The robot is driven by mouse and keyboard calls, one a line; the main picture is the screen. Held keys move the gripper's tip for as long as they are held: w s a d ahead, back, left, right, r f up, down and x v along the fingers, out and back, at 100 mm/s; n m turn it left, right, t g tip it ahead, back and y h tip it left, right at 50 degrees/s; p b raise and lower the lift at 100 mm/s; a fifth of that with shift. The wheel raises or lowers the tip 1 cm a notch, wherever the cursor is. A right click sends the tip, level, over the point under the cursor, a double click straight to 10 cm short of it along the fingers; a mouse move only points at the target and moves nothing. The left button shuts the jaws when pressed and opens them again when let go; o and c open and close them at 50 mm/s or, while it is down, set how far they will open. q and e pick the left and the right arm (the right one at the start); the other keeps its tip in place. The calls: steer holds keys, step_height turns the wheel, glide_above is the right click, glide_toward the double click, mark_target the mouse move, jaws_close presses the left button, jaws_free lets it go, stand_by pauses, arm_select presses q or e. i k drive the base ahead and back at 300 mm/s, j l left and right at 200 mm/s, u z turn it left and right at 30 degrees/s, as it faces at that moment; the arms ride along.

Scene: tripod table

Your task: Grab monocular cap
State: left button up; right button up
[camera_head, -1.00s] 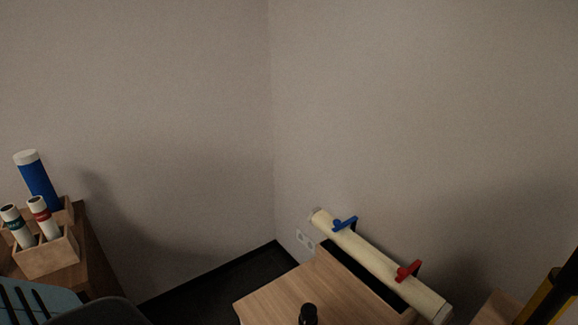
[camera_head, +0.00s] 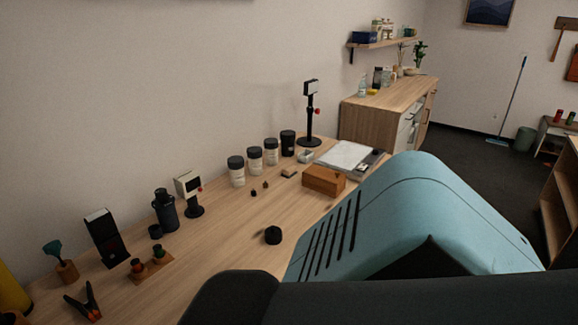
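A black monocular-like cylinder (camera_head: 166,209) stands upright on the wooden table (camera_head: 225,220), near the wall. A small black round cap-like piece (camera_head: 156,231) sits just left of its base. A larger short black disc (camera_head: 273,235) lies alone near the table's front edge. I cannot tell from this view which of these two pieces is the monocular cap. Neither of my grippers is in view. My own teal and black body parts fill the lower right and hide part of the table.
Several black-lidded jars (camera_head: 236,171), a small screen on a stand (camera_head: 189,190), a wooden box (camera_head: 323,181) and a tall black stand (camera_head: 309,114) line the table. An orange-tipped clamp (camera_head: 84,301) lies at the front left. A wooden cabinet (camera_head: 375,121) stands beyond.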

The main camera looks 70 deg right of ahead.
mark_target(273, 234)
steer(key=k+z, duration=0.25)
steer(key=z, duration=1.5)
steer(key=i+j+z, duration=0.15)
steer(key=z, duration=0.25)
steer(key=i+j, duration=0.2)
steer(key=i, duration=0.25)
steer(key=k+u, duration=0.1)
steer(key=k, duration=0.4)
steer(key=i+l+u, duration=0.1)
steer(key=u, duration=0.35)
steer(key=i+l+u, duration=0.1)
steer(key=l+u, duration=0.75)
steer(key=l, duration=0.4)
steer(key=i, duration=0.05)
